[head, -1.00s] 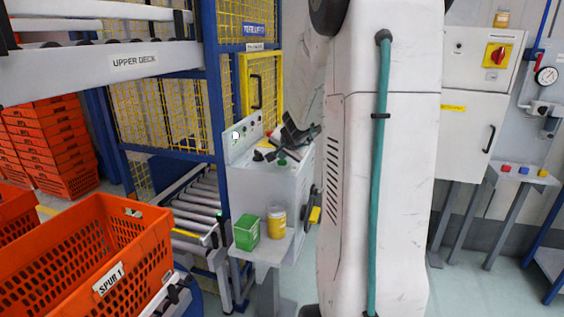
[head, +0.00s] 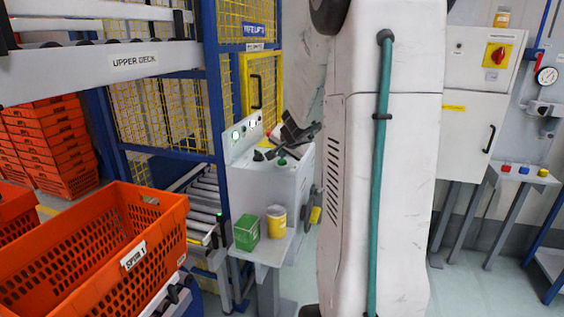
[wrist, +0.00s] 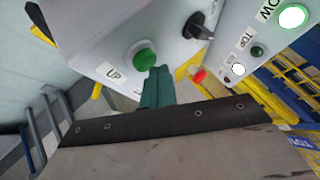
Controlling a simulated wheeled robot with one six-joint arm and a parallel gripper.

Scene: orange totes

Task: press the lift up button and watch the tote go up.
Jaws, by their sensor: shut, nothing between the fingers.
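The green UP button (wrist: 146,60) sits on the white control console (head: 270,190), beside a label reading UP. It shows small and green in the head view (head: 282,162). My gripper (wrist: 158,72) is shut and empty, its teal fingertips at the button's edge. I cannot tell whether they touch it. In the head view my gripper (head: 284,152) is over the console top. An orange tote (head: 170,215) labelled SPUR 1 stands at the lower left, outside the lift's roller bed (head: 205,190). Two white lamps (head: 236,135) glow on the console's back panel.
A green box (head: 246,232) and a yellow tin (head: 276,221) stand on a shelf before the console. A black switch (wrist: 198,28) and red button (wrist: 199,76) are close to my gripper. Yellow mesh (head: 180,115) and blue posts enclose the lift.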

